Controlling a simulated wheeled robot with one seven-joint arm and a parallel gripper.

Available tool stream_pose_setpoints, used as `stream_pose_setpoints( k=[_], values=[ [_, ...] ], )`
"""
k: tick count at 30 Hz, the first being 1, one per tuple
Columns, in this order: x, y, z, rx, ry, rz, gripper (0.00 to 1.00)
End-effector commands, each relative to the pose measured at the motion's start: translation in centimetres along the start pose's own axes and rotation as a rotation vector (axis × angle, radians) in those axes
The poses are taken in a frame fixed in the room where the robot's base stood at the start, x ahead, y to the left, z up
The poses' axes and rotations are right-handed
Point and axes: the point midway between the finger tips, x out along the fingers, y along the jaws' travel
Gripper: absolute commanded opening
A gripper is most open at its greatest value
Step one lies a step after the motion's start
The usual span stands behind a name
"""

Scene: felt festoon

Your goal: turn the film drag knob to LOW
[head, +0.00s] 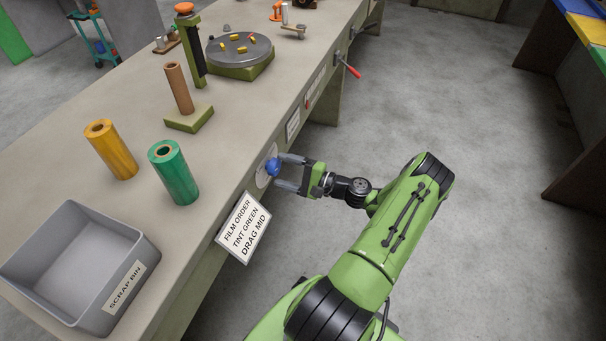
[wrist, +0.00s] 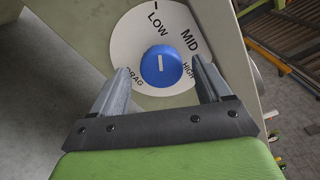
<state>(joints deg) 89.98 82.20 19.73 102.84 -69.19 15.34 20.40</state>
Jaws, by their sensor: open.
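The blue film drag knob (head: 272,166) sits on a round white dial on the bench's front face. In the wrist view, the knob (wrist: 161,66) has a short white line pointing up in the picture. The dial (wrist: 126,42) reads LOW at the top, MID at upper right and HIGH at right, with DRAG at lower left; a dark tick shows above LOW. My gripper (head: 279,171) is open, with one finger on each side of the knob. In the wrist view, my gripper (wrist: 160,68) shows gaps between fingers and knob; contact is not visible.
On the bench are a scrap bin (head: 130,284), a green roll (head: 175,177), a yellow roll (head: 112,152) and a turntable (head: 238,57). The floor at right is clear.

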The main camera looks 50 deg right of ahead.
Motion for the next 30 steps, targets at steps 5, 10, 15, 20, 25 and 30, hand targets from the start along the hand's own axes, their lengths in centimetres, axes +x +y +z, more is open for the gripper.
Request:
stream_pose_setpoints(
  k=[5,10,15,20,25,30],
  values=[
    [-4.8,-0.2,0.0,0.001,0.009,-0.002,0.77],
    [-9.7,-0.2,0.0,-0.002,0.009,-0.002,0.77],
    [-13.3,-0.1,0.0,-0.002,0.006,-0.003,0.77],
    [-14.6,0.0,0.0,-0.001,0.002,0.0,0.77],
    [-14.6,0.0,0.0,0.0,0.002,0.0,0.77],
    [-14.6,0.0,0.0,0.0,0.002,0.0,0.77]
  ],
)
